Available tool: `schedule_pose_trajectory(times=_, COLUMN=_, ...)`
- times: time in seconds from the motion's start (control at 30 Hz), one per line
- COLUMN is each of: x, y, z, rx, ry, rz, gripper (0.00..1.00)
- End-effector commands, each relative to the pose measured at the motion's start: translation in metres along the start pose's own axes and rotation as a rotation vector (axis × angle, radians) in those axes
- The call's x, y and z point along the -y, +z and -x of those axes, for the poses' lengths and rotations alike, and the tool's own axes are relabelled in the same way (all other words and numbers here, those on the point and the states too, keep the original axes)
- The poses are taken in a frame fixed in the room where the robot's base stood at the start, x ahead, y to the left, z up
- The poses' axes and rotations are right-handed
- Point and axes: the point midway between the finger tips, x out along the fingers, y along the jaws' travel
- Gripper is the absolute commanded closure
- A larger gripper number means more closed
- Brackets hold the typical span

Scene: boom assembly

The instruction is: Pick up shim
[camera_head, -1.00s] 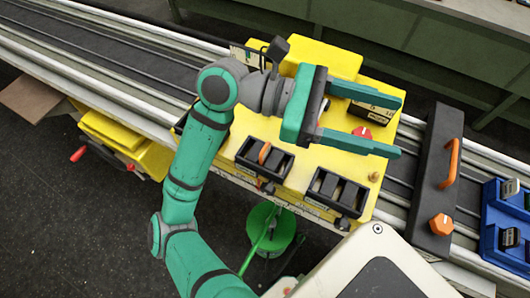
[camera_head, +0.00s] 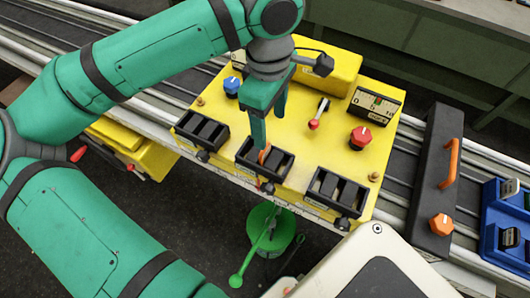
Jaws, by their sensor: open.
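No part carries a readable shim label, so I cannot tell for sure which piece is the shim. An upright orange piece (camera_head: 264,154) stands in the middle black slotted tray (camera_head: 281,173) on the yellow panel. My gripper (camera_head: 269,137) points down over this tray with its fingers apart. The near finger reaches down beside the orange piece and partly hides it. I cannot tell whether they touch. Nothing shows held. Greyish slabs (camera_head: 328,184) sit in the right black tray (camera_head: 347,208). The left black tray (camera_head: 202,131) holds dark pieces.
The yellow panel (camera_head: 320,150) carries a blue knob (camera_head: 232,86), a red knob (camera_head: 360,137), a small lever (camera_head: 319,113) and a gauge (camera_head: 376,102). A black bar with an orange handle (camera_head: 451,163) crosses the rails at right. A blue rack (camera_head: 507,225) stands beyond it.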

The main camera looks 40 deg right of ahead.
Motion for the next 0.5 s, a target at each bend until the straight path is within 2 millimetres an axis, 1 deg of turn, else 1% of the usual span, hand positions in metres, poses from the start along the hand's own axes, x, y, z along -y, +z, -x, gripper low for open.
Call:
schedule_pose_trajectory(times=0.07, x=0.001, y=-0.005, z=-0.001, rx=-0.023, ry=-0.008, rz=0.002, gripper=0.38)
schedule_pose_trajectory(times=0.13, x=0.002, y=-0.007, z=-0.008, rx=-0.028, ry=-0.012, rz=0.001, gripper=0.38)
schedule_pose_trajectory(times=0.33, x=0.003, y=-0.007, z=-0.038, rx=-0.026, ry=-0.011, rz=0.001, gripper=0.38)
schedule_pose_trajectory(times=0.4, x=0.003, y=-0.008, z=-0.046, rx=-0.026, ry=-0.011, rz=0.001, gripper=0.38)
schedule_pose_trajectory(times=0.5, x=0.002, y=-0.008, z=-0.053, rx=-0.027, ry=-0.009, rz=0.001, gripper=0.38)
